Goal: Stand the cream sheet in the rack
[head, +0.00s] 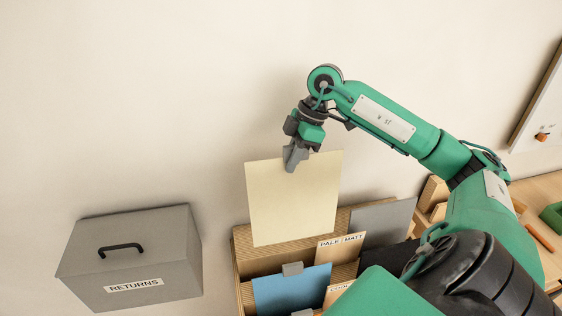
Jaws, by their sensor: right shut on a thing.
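The cream sheet (293,205) hangs upright, slightly tilted, in the middle of the head view. My right gripper (292,161) is shut on its top edge. The sheet's lower edge shows in front of the back part of the wooden rack (242,250); I cannot tell whether it touches the rack. The rack holds a blue sheet (290,293), a grey sheet (382,222) and a wooden divider labelled "PALE MATT" (339,247). My right arm hides the rack's right side. My left gripper is not in view.
A grey box labelled "RETURNS" (150,252) with a black handle stands left of the rack. Wooden blocks (433,194), an orange stick (538,236) and a green object (553,216) lie at the right. A framed board (545,105) is on the wall at the right.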

